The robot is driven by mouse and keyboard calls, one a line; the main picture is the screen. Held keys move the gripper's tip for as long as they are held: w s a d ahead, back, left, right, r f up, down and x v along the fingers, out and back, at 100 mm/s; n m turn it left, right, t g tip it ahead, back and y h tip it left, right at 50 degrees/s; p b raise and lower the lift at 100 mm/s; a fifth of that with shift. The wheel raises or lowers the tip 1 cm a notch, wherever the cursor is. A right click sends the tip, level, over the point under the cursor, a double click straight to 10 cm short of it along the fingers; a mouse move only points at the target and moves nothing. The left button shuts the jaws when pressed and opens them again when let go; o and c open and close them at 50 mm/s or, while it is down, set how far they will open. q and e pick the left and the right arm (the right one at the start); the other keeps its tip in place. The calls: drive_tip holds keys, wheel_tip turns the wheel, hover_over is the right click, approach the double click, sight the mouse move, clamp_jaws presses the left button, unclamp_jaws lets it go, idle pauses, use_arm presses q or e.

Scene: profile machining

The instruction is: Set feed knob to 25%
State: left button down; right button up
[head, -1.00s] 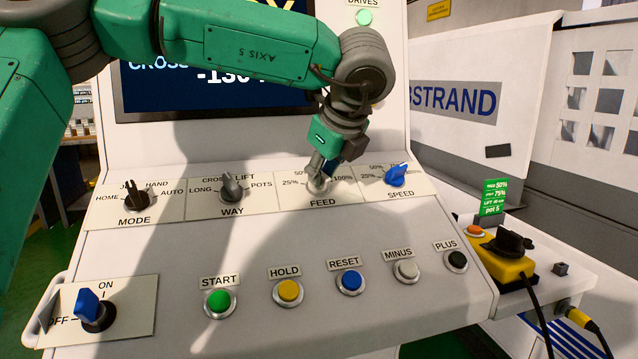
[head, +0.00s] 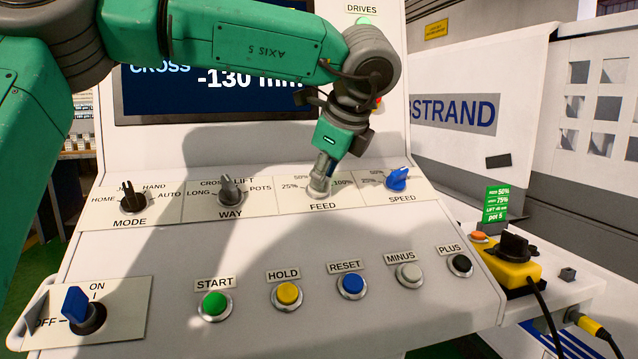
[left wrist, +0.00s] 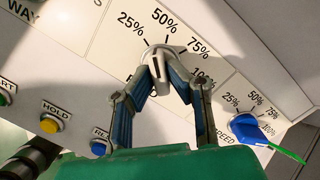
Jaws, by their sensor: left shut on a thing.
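The feed knob (left wrist: 163,53) is a pale grey knob on the sloped panel, with marks from 25% to 100% around it. It is mostly covered by my fingers in the head view, above the FEED label (head: 322,206). My left gripper (head: 320,186) comes down on it from above. In the left wrist view both fingertips of the left gripper (left wrist: 162,62) close around the knob from its two sides. The 25% mark (left wrist: 130,23) is clear in that view. I cannot tell surely which mark the knob points to. My right gripper is not in view.
The blue speed knob (head: 397,179) sits close to the right, the way knob (head: 230,190) to the left. Below is a row of buttons, including the yellow hold button (head: 287,294) and blue reset button (head: 351,284). A green note (head: 495,203) stands at the right.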

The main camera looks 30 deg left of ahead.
use_arm(q)
drive_tip(key=shift+w+f+n+b, duration=0.1)
drive_tip(key=shift+f+n+b, duration=0.1)
drive_tip(key=shift+n+b, duration=1.65)
drive_tip(key=c, duration=1.6)
unclamp_jaws()
drive_tip(key=shift+o, duration=0.8)
drive_tip(key=shift+w+a, duration=0.1)
drive_tip(key=shift+w, duration=0.15)
drive_tip(key=shift+s+r+p, duration=0.25)
drive_tip(key=shift+p, duration=0.05)
drive_tip(key=shift+p+v, duration=0.35)
drive_tip(key=shift+v, duration=0.55)
drive_tip(key=p+v, duration=0.1)
drive_tip(key=v, duration=0.4)
drive_tip(key=shift+s+a+r+p, duration=0.1)
drive_tip(key=shift+a+r+p, duration=0.1)
drive_tip(key=shift+a+p, duration=0.2)
